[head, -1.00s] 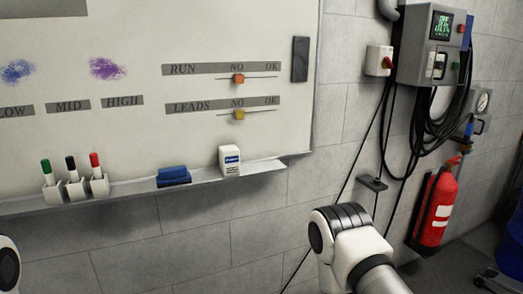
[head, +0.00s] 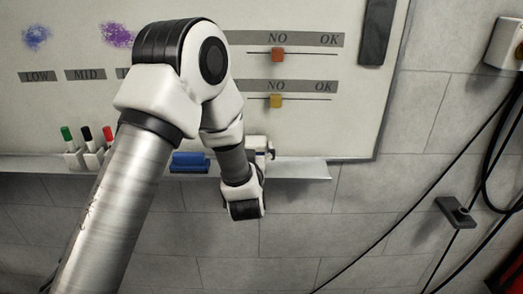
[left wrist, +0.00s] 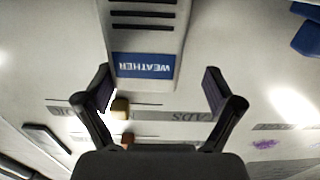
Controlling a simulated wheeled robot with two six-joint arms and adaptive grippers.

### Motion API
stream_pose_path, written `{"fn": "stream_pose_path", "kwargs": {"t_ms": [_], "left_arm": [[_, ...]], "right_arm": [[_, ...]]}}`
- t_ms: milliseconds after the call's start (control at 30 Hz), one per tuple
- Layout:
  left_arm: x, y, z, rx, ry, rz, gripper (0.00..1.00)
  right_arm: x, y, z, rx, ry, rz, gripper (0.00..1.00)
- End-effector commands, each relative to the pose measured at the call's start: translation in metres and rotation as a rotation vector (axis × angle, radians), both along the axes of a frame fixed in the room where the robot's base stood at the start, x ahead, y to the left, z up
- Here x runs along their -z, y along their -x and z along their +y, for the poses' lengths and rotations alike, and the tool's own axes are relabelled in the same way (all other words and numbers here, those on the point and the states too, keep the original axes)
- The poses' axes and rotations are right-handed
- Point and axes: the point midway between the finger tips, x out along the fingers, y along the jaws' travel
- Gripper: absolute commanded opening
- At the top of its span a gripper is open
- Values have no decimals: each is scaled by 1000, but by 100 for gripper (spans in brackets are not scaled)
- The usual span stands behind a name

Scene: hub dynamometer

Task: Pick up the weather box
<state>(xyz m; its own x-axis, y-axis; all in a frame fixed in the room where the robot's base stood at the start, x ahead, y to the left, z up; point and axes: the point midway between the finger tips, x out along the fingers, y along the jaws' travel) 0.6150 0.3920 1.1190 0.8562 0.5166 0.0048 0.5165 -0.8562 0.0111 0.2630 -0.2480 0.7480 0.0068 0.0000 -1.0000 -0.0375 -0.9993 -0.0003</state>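The weather box (head: 257,142) is a small white box standing on the ledge under the whiteboard, partly hidden behind my left arm in the head view. In the left wrist view the weather box (left wrist: 145,65) appears upside down, with a blue WEATHER label and dark slots. My left gripper (left wrist: 158,78) is open, with one finger to each side of the box in that view. I cannot tell whether either finger touches it. In the head view the gripper is mostly hidden by my wrist. My right gripper is not in view.
A blue eraser (head: 189,162) lies on the ledge (head: 305,169) just left of the box. Several markers (head: 87,140) stand in holders farther left. Sliders (head: 276,101) sit on the board above. The ledge right of the box is clear. Cables hang at the right.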

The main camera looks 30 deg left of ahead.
Motion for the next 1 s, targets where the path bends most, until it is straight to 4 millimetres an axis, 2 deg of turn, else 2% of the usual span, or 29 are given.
{"fn": "stream_pose_path", "kwargs": {"t_ms": [33,67,200,400,433,467,500,633,1000], "left_arm": [[-6,-9,4,0,0,-1,92],[-7,-14,7,0,0,-1,92],[-3,-31,16,2,0,0,92],[0,-33,17,3,0,1,92],[0,-33,17,3,0,1,88],[0,-33,17,3,0,1,78],[0,-33,17,3,0,1,63],[0,-33,17,3,0,1,17],[-2,-33,17,3,0,2,15]], "right_arm": [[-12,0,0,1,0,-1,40],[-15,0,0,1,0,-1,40],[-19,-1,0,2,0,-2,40],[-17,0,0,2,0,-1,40],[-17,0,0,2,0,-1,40],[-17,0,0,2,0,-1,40],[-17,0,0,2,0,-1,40],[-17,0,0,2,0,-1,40],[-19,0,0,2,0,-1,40]]}}
